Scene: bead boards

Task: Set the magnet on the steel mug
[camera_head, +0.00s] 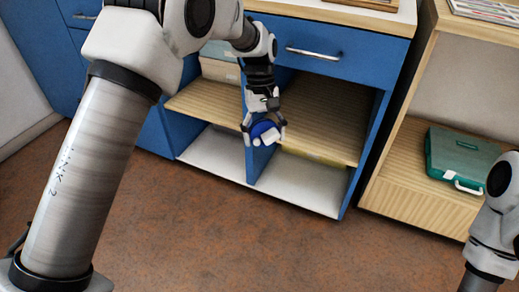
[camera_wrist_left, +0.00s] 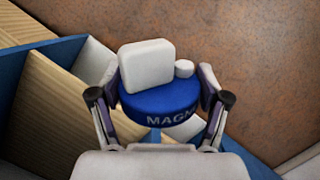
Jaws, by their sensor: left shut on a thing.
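My left gripper (camera_head: 264,136) is shut on the magnet (camera_head: 262,128), in front of the blue cabinet's open shelves. In the left wrist view, the magnet (camera_wrist_left: 160,101) is a blue disc with white letters, partly readable as "MAGN". A white block and a small white knob sit on the disc's far side. The two fingers hold the disc from its left and right sides. I see no steel mug in either view. My right gripper is out of view; only part of my right arm shows at the right edge of the head view.
The blue cabinet (camera_head: 359,56) has a drawer with a metal handle, wooden shelves and white lower compartments. A beige box (camera_head: 220,70) stands on its left shelf. A green case (camera_head: 464,158) lies in the wooden unit at right. The brown floor (camera_head: 260,240) in front is clear.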

